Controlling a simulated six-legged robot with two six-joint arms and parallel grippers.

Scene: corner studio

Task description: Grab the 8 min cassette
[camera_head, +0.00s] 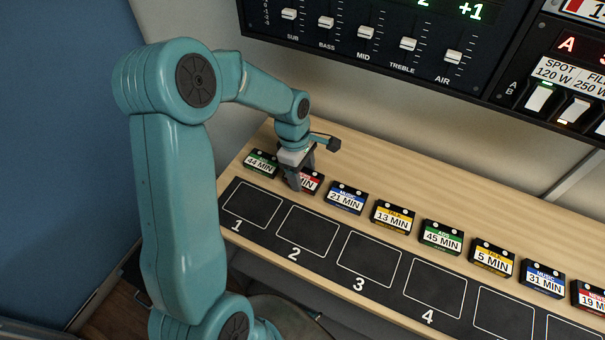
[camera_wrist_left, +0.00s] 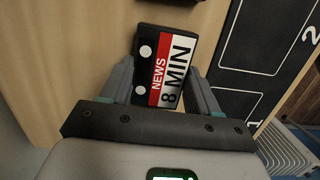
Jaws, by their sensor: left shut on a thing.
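The 8 min cassette (camera_wrist_left: 166,68) is black with a red NEWS band and a white label, and it lies between the fingers of my left gripper (camera_wrist_left: 163,85) in the left wrist view. The left gripper is shut on it. In the head view my left gripper (camera_head: 297,180) points down over the row of cassettes, and the red-labelled cassette (camera_head: 314,182) is partly hidden behind its fingers. It sits at the wooden shelf's level, between the 44 min and 21 min cassettes. My right gripper is not in view.
The green 44 min cassette (camera_head: 261,163) is close on the left and the blue 21 min cassette (camera_head: 346,197) close on the right. Several more cassettes continue right. A black strip (camera_head: 272,226) with numbered empty slots runs in front. Mixer panels (camera_head: 370,40) hang above.

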